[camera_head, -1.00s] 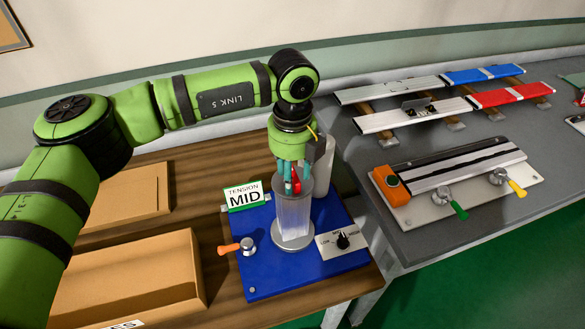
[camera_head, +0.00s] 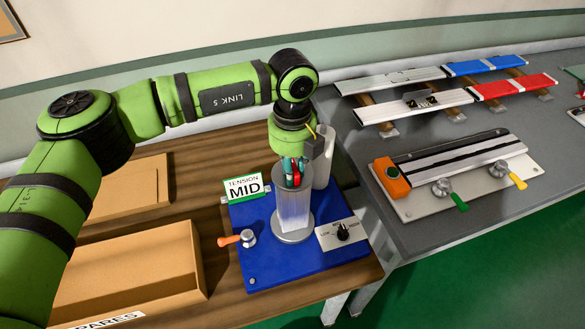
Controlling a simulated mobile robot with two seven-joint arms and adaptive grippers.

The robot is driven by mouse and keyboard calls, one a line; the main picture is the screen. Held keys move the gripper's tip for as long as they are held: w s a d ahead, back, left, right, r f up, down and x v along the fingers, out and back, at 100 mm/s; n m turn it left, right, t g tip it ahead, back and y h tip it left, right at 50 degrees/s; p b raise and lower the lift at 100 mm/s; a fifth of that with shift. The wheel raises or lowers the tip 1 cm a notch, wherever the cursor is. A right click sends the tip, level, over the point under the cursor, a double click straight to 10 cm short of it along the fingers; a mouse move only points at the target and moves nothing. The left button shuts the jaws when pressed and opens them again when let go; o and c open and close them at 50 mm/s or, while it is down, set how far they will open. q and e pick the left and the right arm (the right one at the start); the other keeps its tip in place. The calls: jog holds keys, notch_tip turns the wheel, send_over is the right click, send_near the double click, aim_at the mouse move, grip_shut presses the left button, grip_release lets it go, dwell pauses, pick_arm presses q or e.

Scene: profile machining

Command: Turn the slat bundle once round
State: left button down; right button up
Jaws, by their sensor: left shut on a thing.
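The slat bundle (camera_head: 294,212) looks like a pale grey, partly see-through upright column. It stands on a round grey disc (camera_head: 292,236) on a blue base plate (camera_head: 262,262). My left gripper (camera_head: 295,180) points down from above, with teal and red parts at the bundle's top. It is shut on the bundle's upper end; the fingertips are partly hidden by the bundle's top. My right gripper is out of view.
A white roll (camera_head: 323,160) stands close behind the bundle. A tension sign (camera_head: 243,189) reads MID. An orange-handled clamp (camera_head: 247,238) and a dial plate (camera_head: 343,234) flank the disc. Open cardboard boxes (camera_head: 150,290) lie left; profiles (camera_head: 410,110) and a clamping fixture (camera_head: 460,180) lie right.

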pick_arm(q)
jog(key=m+b, duration=0.1)
jog(key=b, duration=0.1)
jog(key=m+b, duration=0.4)
jog(key=b, duration=0.1)
jog(key=shift+w+a+f, duration=0.15)
jog(key=shift+a+f, duration=0.05)
jog(key=shift+a, duration=0.15)
jog(key=m+b, duration=0.2)
jog(key=m, duration=0.1)
jog(key=shift+w+a, duration=0.1)
jog(key=shift+a, duration=0.05)
jog(key=m+b, duration=0.1)
jog(key=m, duration=0.1)
jog(key=shift+w+a+r+m+b, duration=0.1)
jog(key=shift+w+r+m+b, duration=0.05)
jog(key=shift+m+b, duration=0.25)
jog(key=m, duration=0.2)
jog(key=shift+w+m+b, duration=0.15)
jog(key=shift+m+b, duration=0.2)
jog(key=shift+m, duration=0.05)
jog(key=m, duration=0.3)
jog(key=shift+w+a+r+m, duration=0.1)
jog(key=shift+w+r+m, duration=0.1)
jog(key=shift+m, duration=0.1)
jog(key=m, duration=0.3)
jog(key=shift+w+m, duration=0.25)
jog(key=shift+m, duration=0.05)
jog(key=shift+w+m, duration=0.2)
jog(key=shift+m, duration=1.6)
